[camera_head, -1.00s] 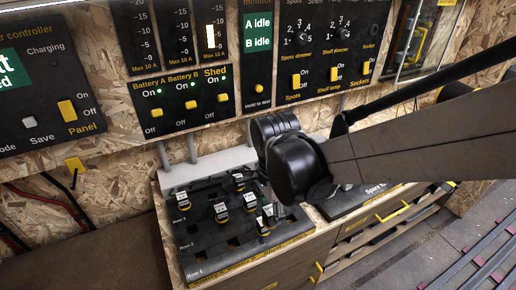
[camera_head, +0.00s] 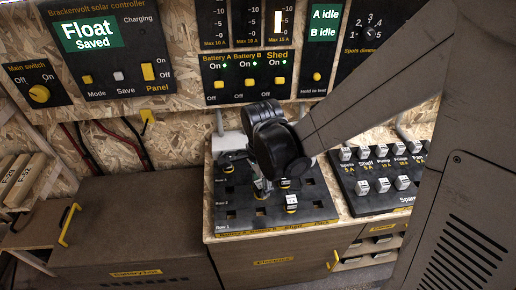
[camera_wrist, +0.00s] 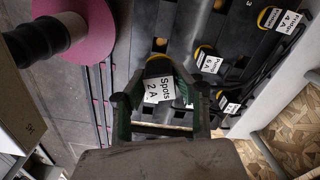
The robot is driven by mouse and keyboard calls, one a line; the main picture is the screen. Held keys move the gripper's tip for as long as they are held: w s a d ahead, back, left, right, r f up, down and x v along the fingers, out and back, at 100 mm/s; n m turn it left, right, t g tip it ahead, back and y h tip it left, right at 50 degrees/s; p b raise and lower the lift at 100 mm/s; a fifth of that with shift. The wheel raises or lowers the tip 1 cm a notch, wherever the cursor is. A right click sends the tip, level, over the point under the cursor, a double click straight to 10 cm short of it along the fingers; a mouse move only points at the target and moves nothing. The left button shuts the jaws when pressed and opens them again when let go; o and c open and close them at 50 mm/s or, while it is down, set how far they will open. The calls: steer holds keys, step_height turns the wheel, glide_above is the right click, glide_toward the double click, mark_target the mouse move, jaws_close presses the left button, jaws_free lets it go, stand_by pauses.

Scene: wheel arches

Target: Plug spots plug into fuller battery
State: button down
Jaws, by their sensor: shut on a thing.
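My gripper (camera_wrist: 160,112) is shut on the black Spots plug (camera_wrist: 158,82), with white label "Spots 2 A", in the wrist view. In the head view my gripper (camera_head: 262,188) is low over the plug board (camera_head: 245,218), mostly hidden by my arm. I cannot tell whether the held plug touches the board. Other labelled plugs (camera_wrist: 207,62) sit on the board beside it. The monitor (camera_head: 324,28) reads "A idle, B idle". The Battery A switch (camera_head: 218,84) and Battery B switch (camera_head: 249,82) have lit green lamps. No battery charge level is readable.
A row of spare fuses or plugs (camera_head: 382,172) stands on a board to the right. A closed cabinet (camera_head: 130,262) is at the lower left. Wall panels rise behind the board. A pink disc (camera_wrist: 88,25) shows in the wrist view.

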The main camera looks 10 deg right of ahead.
steer(key=shift+f+b, duration=2)
steer(key=shift+f, duration=0.9)
steer(key=shift+f+b, duration=0.4)
steer(key=shift+f+b, duration=1.55)
steer(key=shift+b, duration=0.35)
steer(key=c, duration=0.8)
jaws_free()
steer(key=shift+r+p, duration=3.25)
steer(key=shift+r, duration=1.3)
